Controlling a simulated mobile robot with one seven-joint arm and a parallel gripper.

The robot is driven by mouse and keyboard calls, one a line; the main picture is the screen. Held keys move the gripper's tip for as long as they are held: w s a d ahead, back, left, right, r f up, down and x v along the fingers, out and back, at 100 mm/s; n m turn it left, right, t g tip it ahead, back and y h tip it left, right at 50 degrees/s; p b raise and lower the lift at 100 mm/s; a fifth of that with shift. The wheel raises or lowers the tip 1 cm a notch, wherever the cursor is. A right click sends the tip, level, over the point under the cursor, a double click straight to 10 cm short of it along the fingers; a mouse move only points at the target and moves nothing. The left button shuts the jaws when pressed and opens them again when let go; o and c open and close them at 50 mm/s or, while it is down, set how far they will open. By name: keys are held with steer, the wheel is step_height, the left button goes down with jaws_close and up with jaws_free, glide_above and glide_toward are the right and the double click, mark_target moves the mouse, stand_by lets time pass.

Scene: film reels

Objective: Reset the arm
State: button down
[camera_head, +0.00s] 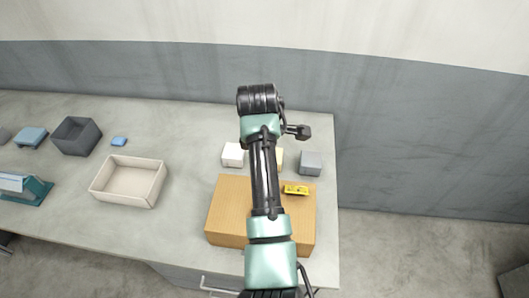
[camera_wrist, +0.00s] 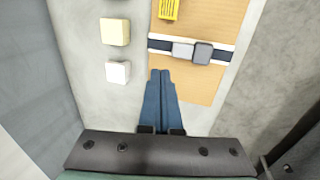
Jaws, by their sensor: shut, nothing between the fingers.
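My arm (camera_head: 264,170) reaches out over the table and above the brown box in the head view. My gripper (camera_wrist: 160,73) shows in the wrist view with its two blue fingers together and nothing between them. In the head view the fingers are hidden behind my arm.
The brown box (camera_head: 225,215) carries a yellow item (camera_head: 295,189). White (camera_head: 232,154), pale yellow (camera_head: 279,156) and grey (camera_head: 310,162) blocks stand behind it. A beige tray (camera_head: 129,196), dark bin (camera_head: 76,136) and teal item (camera_head: 26,190) are left. Table between tray and box is clear.

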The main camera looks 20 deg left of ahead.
steer(key=w+d+r+m+t+y+b, duration=0.25)
steer(key=r+m+t, duration=0.3)
steer(key=r, duration=0.75)
steer(key=w+d+r+m+t+y+b, duration=0.15)
steer(key=w+r+m+t, duration=0.4)
steer(key=r, duration=0.85)
steer(key=s+d+r+m+t+h, duration=0.1)
steer(key=s+d+r+m+t, duration=0.2)
steer(key=s+r, duration=0.4)
steer(key=s+d+r+m+t+h+b, duration=0.1)
steer(key=s+d+r+m+t+h, duration=0.1)
steer(key=s+d+r+t, duration=0.4)
steer(key=s+d+r+m+t+h, duration=0.1)
steer(key=s+d+r+m+t, duration=0.3)
steer(key=s+r, duration=0.5)
steer(key=shift+d+r+m+t+h, duration=0.4)
steer(key=shift+d+r+m, duration=0.05)
steer(key=shift+d+m, duration=0.15)
